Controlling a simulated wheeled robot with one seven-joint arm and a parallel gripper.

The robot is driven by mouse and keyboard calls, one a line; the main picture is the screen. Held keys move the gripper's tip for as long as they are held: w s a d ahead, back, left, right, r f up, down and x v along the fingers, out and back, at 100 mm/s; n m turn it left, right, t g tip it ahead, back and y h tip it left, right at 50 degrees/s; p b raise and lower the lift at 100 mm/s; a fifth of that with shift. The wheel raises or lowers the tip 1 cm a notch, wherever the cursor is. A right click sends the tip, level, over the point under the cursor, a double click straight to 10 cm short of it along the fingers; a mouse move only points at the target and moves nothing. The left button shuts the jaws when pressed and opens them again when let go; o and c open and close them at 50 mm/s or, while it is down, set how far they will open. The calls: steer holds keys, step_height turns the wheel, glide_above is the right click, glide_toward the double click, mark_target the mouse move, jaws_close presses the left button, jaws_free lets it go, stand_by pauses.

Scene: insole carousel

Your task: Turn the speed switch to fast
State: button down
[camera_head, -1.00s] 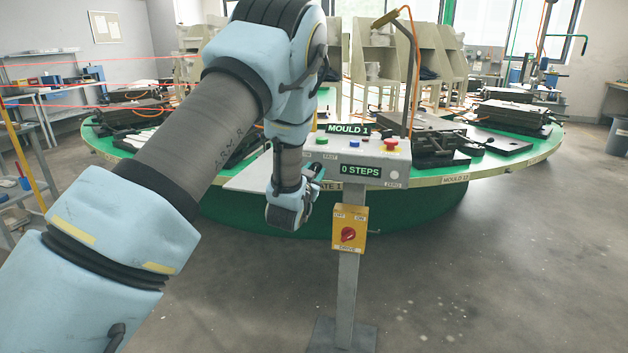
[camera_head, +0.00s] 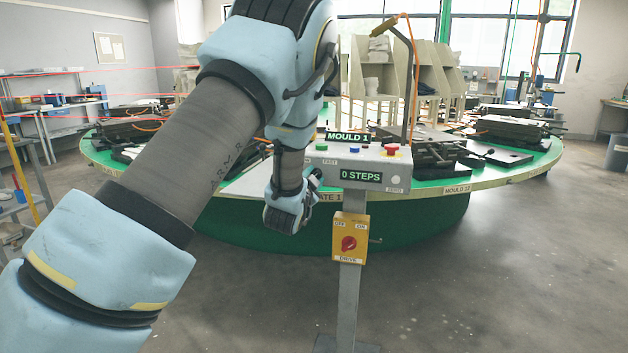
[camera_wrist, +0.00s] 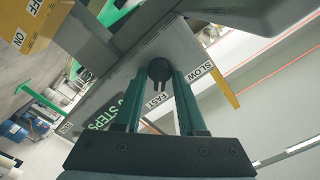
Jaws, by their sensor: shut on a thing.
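The speed switch is a round black knob (camera_wrist: 158,69) on the grey control console (camera_head: 395,176). In the wrist view the label SLOW (camera_wrist: 202,72) is right of the knob and FAST (camera_wrist: 153,101) is just below it. My gripper (camera_wrist: 160,76) has its two green fingers on either side of the knob, shut on it. I cannot tell which label the knob points to. In the head view my arm and gripper hide the knob at the console's left end.
A yellow drive switch box (camera_head: 350,238) with a red knob is on the post below the console. Red and blue buttons (camera_head: 354,149) stand on the console. The green carousel table (camera_head: 445,190) with moulds is behind.

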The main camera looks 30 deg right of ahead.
steer(key=c, duration=0.8)
jaws_free()
steer(key=shift+c, duration=0.2)
steer(key=b+v, duration=0.2)
steer(key=v, duration=0.8)
steer(key=shift+s+a, duration=0.25)
steer(key=shift+s, duration=0.1)
